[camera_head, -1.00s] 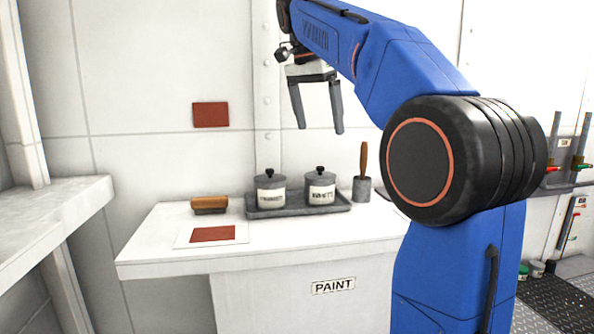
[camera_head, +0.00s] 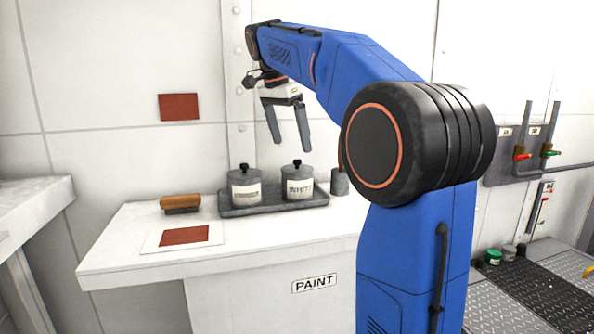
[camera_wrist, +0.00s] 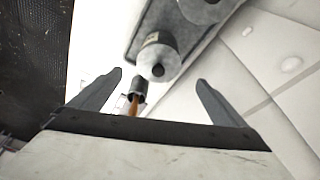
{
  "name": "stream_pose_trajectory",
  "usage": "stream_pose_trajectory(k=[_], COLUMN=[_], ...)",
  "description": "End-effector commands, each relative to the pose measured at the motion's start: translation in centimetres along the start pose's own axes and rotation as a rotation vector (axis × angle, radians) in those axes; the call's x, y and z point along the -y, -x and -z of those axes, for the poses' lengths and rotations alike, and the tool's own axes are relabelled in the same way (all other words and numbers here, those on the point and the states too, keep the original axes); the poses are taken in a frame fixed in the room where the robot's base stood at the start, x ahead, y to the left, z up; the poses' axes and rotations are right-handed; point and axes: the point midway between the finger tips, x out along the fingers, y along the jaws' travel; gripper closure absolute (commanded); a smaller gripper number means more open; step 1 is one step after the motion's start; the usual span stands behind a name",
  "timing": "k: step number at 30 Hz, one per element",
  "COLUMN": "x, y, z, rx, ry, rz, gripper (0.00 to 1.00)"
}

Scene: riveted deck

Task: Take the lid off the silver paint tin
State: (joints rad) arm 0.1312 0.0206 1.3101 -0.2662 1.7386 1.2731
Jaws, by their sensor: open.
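Two silver-grey paint tins with black lid knobs stand side by side on a tray. The left tin (camera_head: 244,184) has a label too blurred to read; the right tin (camera_head: 298,182) is labelled WHITE. Both have their lids on. My gripper (camera_head: 292,146) is open and empty, pointing down above the right tin, apart from it. In the wrist view, the knob of the nearer tin (camera_wrist: 150,54) shows between and beyond my open fingers (camera_wrist: 160,76). Part of the other tin (camera_wrist: 204,9) shows at the top edge.
The grey tray (camera_head: 272,207) sits on a white bench marked PAINT. A grey cup (camera_head: 340,182) with a wooden-handled brush stands right of it, partly near my arm. A brown block brush (camera_head: 180,202) and a red swatch (camera_head: 184,236) lie left. The bench front is clear.

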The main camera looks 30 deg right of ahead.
Motion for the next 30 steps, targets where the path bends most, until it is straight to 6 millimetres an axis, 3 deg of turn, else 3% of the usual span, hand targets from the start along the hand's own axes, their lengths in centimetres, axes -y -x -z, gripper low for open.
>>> stream_pose_trajectory(k=[10,19,29,30], x=[-0.1,-0.3,-0.2,-0.2], y=[-2.6,-6.4,-7.0,-7.0], z=[0.0,-0.1,-0.1,-0.1], rx=[0.0,0.0,0.0,0.0], ry=[0.0,0.0,0.0,0.0], rz=[-0.001,-0.001,0.001,0.001], gripper=[0.04,0.04,0.04,0.11])
